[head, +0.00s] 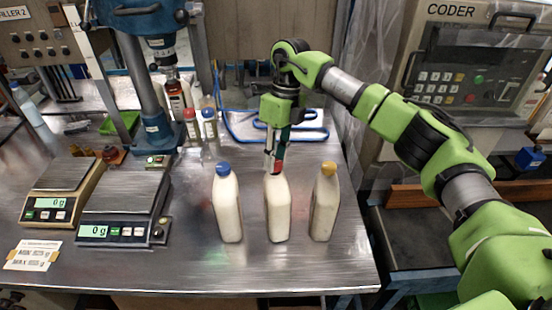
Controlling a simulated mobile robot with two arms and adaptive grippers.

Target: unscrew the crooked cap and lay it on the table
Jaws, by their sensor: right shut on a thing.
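Three white bottles stand upright in a row on the steel table (190,262). The middle bottle (278,212) is under my right gripper (274,164), which points straight down. The gripper is shut on a red cap (278,167) at the top of this bottle. The fingers hide part of the cap, so I cannot tell its tilt or whether it still touches the neck. The left bottle (229,210) has a blue cap (223,169), and the right bottle (324,210) has a yellow cap (328,168). My left gripper is not in view.
Two scales (122,212) (62,190) stand at the left, with a paper label (33,255) in front. A blue press stand (157,130), small bottles (192,128) and a blue hose (300,135) are behind. The table front is clear.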

